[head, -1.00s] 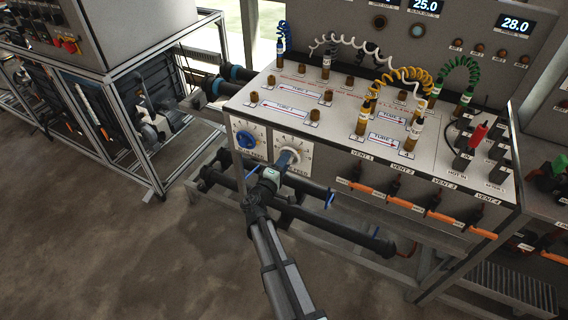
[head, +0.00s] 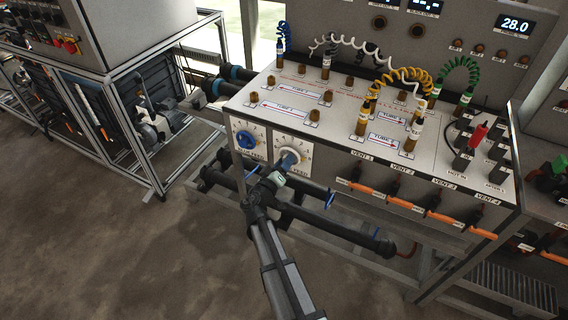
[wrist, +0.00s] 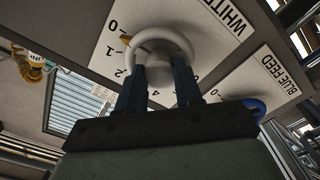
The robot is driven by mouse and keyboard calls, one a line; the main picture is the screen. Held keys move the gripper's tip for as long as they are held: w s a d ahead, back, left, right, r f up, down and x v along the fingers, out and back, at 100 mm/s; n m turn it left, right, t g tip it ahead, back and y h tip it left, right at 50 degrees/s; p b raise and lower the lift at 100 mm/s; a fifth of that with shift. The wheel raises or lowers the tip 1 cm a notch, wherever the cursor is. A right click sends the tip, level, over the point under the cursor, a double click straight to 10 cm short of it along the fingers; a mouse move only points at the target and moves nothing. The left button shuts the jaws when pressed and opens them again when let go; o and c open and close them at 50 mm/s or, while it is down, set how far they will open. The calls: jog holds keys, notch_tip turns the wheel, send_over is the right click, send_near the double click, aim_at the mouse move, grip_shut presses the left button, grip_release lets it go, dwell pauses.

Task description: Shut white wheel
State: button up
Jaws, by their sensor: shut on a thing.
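The white wheel (head: 289,158) sits on the front panel of the test bench, over a white dial plate marked FEED. In the wrist view the wheel (wrist: 160,45) is a pale ring, with a yellow pointer (wrist: 125,40) at its rim close to the 0 and 1 marks. My gripper (head: 281,168) reaches it from the front. In the wrist view my gripper (wrist: 160,85) has its two dark fingers on either side of the wheel's hub, shut on it. The fingers hide part of the dial and hub.
The blue wheel (head: 246,139) is just left of the white one, on the BLUE FEED plate. Dark pipes (head: 335,226) with blue levers run below the panel. Orange vent handles (head: 405,206) line the front to the right. Open floor (head: 120,250) lies to the left.

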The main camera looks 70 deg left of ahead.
dwell(0.4)
jog(key=o, duration=1)
jog(key=shift+o, duration=0.2)
jog(key=v, duration=1.3)
jog(key=shift+s+d, duration=0.25)
jog(key=shift+d, duration=0.05)
